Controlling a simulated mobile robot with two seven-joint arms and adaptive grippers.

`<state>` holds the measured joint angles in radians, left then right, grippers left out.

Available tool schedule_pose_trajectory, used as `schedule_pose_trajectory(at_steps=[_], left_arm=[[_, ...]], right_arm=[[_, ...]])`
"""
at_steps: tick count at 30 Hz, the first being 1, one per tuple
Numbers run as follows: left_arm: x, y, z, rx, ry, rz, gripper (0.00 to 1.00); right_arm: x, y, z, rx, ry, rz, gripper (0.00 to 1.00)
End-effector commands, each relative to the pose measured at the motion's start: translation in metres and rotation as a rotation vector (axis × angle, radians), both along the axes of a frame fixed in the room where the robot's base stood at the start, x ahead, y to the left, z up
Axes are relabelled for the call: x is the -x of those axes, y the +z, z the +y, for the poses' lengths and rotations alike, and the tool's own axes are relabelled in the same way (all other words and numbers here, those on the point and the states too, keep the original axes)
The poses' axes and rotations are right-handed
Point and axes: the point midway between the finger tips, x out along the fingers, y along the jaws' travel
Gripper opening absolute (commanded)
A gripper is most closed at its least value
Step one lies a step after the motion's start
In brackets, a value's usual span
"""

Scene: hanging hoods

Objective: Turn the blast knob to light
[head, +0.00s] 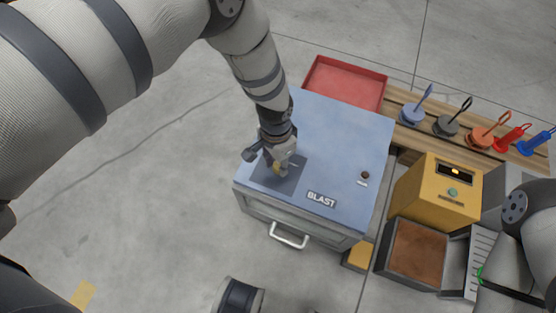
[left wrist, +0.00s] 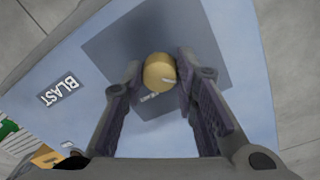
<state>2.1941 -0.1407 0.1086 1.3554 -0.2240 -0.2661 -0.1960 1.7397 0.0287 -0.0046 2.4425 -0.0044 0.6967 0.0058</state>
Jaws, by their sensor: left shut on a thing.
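The blast cabinet (head: 335,140) is a blue-topped box with a BLAST label (head: 321,199) near its front edge. A dark square plate (head: 291,183) lies on its top at the front left. A round yellow-tan knob (left wrist: 159,70) stands on that plate, with a pale mark on its face; in the head view it is mostly hidden by my gripper. My left gripper (left wrist: 160,82) points down over the plate, its two fingers on either side of the knob, shut on it. Lettering on the plate is partly covered by the knob and fingers. The right gripper is not in view; my right arm shows at the right edge.
A small dark button (head: 365,175) sits on the cabinet top at the right. A handle (head: 289,236) juts from its front. A red tray (head: 343,84) stands behind. A yellow box (head: 437,192), a brown-filled bin (head: 417,252) and several hooded hanging tools (head: 481,133) stand to the right.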

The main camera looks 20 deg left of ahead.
Motion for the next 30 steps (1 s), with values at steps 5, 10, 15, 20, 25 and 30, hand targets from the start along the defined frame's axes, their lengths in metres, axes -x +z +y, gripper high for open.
schedule_pose_trajectory(at_steps=[5,10,15,20,25,30], left_arm=[[-0.0006,0.0001,-0.0004,0.001,0.029,-0.002,0.0],[-0.0005,0.0,-0.0004,0.001,0.038,-0.002,0.0],[-0.0005,0.0,-0.0003,0.001,0.038,-0.002,0.0],[-0.0004,0.0,-0.0003,0.001,0.037,-0.002,0.38],[-0.0003,0.0,-0.0002,0.001,0.037,-0.001,0.47],[-0.0005,0.0014,0.0,0.001,0.036,-0.001,0.47]], right_arm=[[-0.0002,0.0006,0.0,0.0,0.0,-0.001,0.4],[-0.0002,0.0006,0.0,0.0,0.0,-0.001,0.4],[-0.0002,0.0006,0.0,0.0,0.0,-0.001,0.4],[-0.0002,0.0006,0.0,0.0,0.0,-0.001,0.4],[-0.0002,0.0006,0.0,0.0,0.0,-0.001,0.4],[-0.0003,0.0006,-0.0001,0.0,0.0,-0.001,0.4]])
